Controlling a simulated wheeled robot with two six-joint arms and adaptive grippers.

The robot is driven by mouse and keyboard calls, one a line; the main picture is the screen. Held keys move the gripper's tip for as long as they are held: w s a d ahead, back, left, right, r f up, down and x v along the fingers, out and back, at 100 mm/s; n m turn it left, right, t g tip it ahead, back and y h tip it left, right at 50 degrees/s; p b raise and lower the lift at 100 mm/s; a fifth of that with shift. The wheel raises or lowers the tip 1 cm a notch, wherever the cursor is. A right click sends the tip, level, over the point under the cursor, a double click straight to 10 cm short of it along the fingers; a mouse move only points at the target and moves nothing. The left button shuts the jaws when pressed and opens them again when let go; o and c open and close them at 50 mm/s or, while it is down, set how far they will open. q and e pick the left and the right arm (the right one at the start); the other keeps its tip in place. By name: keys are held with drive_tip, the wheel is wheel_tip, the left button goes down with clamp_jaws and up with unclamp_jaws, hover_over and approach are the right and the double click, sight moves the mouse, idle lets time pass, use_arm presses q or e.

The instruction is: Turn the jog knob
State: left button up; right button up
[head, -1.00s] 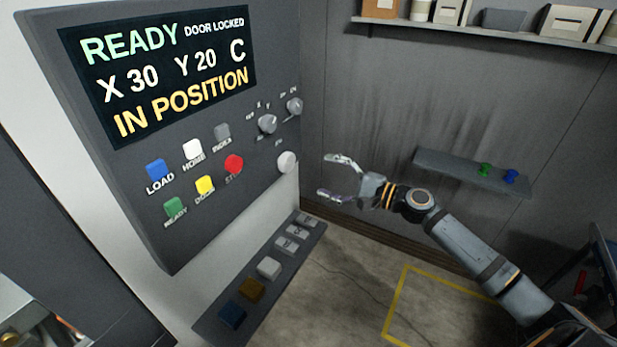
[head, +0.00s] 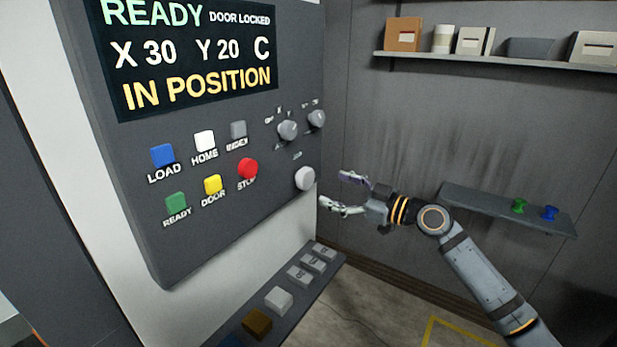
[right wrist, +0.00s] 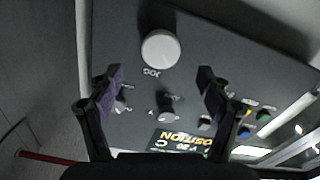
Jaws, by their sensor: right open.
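The jog knob is a round white knob (head: 305,178) at the lower right of the grey control panel. It also shows large in the right wrist view (right wrist: 160,48), beside its JOG label and beyond the fingertips. My right gripper (head: 334,190) is open and empty, just right of the knob, with a small gap between. In the right wrist view its two fingers (right wrist: 160,76) stand wide apart, and the knob lies roughly centred between their lines. My left gripper is not in view.
The panel carries two grey selector knobs (head: 288,130), (head: 317,118) above the jog knob, several coloured buttons including red STOP (head: 247,168), and a screen (head: 190,55) reading IN POSITION. A ledge with blocks (head: 279,299) lies below. A wall shelf (head: 500,210) is at the right.

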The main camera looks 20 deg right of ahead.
sight(309, 181)
drive_tip(key=p+x, duration=0.4)
drive_tip(key=x, duration=0.4)
drive_tip(key=shift+a+r, duration=0.1)
drive_tip(key=shift+r, duration=0.05)
drive_tip(key=shift+w+a+p, duration=0.2)
drive_tip(key=shift+w+p, duration=0.05)
drive_tip(key=shift+p, duration=0.05)
drive_tip(key=c, duration=1.2)
